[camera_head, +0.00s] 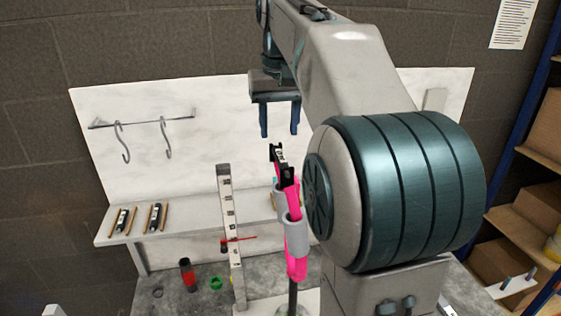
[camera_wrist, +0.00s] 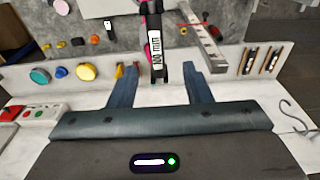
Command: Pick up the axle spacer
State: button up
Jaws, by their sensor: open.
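A black part with a white label reading 100 mm (camera_wrist: 155,50) sits at the top of a pink fork (camera_head: 295,267); it also shows in the head view (camera_head: 278,154). I take it for the axle spacer, though I cannot tell for sure. Two similar dark labelled pieces lie between wooden strips on the shelf, a left one (camera_head: 123,219) and a right one (camera_head: 154,217). My gripper (camera_head: 279,132) is open and empty, fingers pointing down, above the black part. In the wrist view the black part shows between the two fingers (camera_wrist: 158,72), apart from them.
An upright rail with holes (camera_head: 231,240) stands left of the fork. A white shelf (camera_head: 190,220) and back panel with hooks (camera_head: 122,142) lie behind. A red and black bottle (camera_head: 187,276) and green ring (camera_head: 216,283) stand on the grey surface.

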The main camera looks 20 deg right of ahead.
aim_at(281, 155)
jog(key=shift+w+d+f+p, duration=0.15)
jog(key=shift+f+p, duration=0.05)
jog(key=shift+f, duration=1.45)
jog(key=shift+w+d+f+p, duration=0.1)
jog(key=shift+d+f+p, duration=0.05)
jog(key=shift+f, duration=1.5)
grip_shut()
